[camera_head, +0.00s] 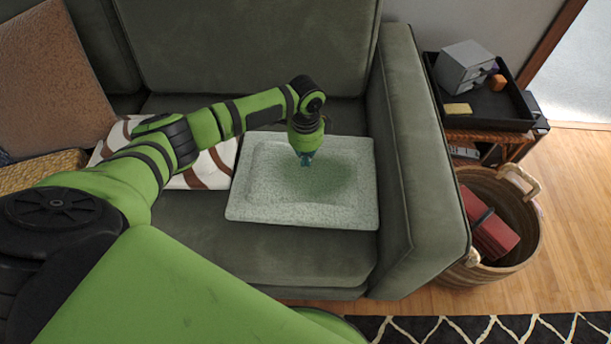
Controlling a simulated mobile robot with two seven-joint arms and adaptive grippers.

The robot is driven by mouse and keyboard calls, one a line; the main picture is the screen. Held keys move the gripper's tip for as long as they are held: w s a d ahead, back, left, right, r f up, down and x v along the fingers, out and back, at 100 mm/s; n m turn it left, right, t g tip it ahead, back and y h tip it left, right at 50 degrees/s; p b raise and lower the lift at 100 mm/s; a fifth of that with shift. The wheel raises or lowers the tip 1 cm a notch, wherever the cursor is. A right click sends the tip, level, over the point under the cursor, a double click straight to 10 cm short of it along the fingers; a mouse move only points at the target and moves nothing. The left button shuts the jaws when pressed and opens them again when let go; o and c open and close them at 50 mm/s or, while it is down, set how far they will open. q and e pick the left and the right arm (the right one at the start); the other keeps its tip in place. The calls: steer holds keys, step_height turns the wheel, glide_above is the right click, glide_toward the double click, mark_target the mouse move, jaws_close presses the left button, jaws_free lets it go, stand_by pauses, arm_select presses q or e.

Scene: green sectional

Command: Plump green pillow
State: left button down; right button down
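The pale green pillow (345,205) lies flat on the seat of the green sofa (270,255), close to the right armrest. My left arm comes in from the left and reaches over the sofa. My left gripper (306,160) points down over the upper middle of the pillow. A darker green patch shows on the pillow just below and right of the gripper. The fingers are small here, and I cannot tell whether they touch the pillow or are open or shut. My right gripper is not in view.
A white pillow with brown stripes (205,172) lies left of the green pillow, partly behind my arm. A brown pillow (50,85) leans at the far left. The sofa's armrest (405,150) rises on the right. Beyond it stand a black tray (490,118) and a wicker basket (525,225).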

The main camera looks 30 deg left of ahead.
arm_select(q)
steer(key=shift+s+f+p, duration=0.2)
steer(key=shift+f+p, duration=0.05)
steer(key=shift+p, duration=0.05)
stand_by(1.0)
steer(key=shift+r, duration=0.1)
steer(key=shift+w+r+p, duration=0.1)
steer(key=shift+r+p, duration=1)
steer(key=shift+p, duration=0.25)
steer(key=shift+w+f, duration=0.1)
steer(key=shift+f+b, duration=0.65)
steer(key=shift+f, duration=0.25)
steer(key=shift+f, duration=0.1)
stand_by(0.3)
